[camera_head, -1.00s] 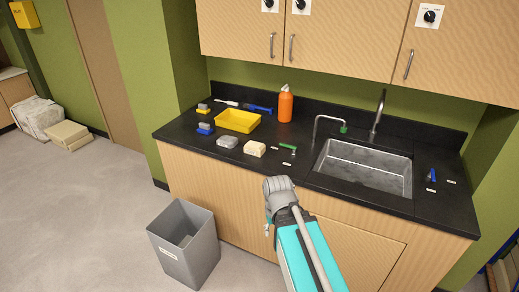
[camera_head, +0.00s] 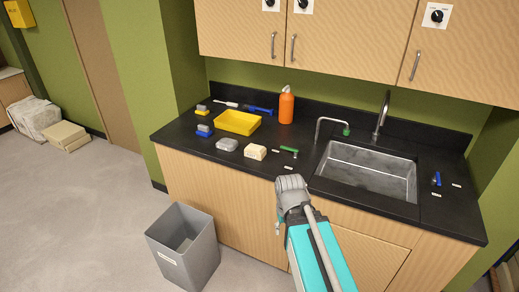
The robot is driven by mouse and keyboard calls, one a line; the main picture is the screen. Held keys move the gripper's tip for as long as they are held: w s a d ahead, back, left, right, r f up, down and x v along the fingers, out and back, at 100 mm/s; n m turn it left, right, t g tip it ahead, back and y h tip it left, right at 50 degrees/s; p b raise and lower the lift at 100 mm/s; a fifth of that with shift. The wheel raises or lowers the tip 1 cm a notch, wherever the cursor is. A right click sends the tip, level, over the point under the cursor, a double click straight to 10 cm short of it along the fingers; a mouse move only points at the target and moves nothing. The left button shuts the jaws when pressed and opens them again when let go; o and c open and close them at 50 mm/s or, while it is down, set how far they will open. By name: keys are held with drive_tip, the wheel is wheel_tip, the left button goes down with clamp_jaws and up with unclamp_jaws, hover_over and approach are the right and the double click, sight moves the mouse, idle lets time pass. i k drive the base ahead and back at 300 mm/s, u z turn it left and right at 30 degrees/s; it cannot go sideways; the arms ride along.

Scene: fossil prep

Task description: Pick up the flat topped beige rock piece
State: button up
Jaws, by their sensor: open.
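The beige rock piece (camera_head: 255,152) with a flat top sits on the black countertop (camera_head: 205,160), near its front edge and left of the sink. A grey rock piece (camera_head: 227,144) lies just left of it, apart from it. My gripper (camera_head: 278,229) is in front of the counter, below and to the right of the beige rock, apart from it. It is seen from behind and its fingers are mostly hidden. Nothing shows in it.
A yellow tray (camera_head: 238,122) and an orange bottle (camera_head: 286,105) stand behind the rocks. A green-handled tool (camera_head: 289,150) lies right of the beige rock. The sink (camera_head: 368,170) is further right. A grey bin (camera_head: 184,247) stands on the floor at left.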

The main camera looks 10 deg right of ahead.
sight(253, 151)
drive_tip(key=i, duration=0.9)
drive_tip(key=u, duration=0.05)
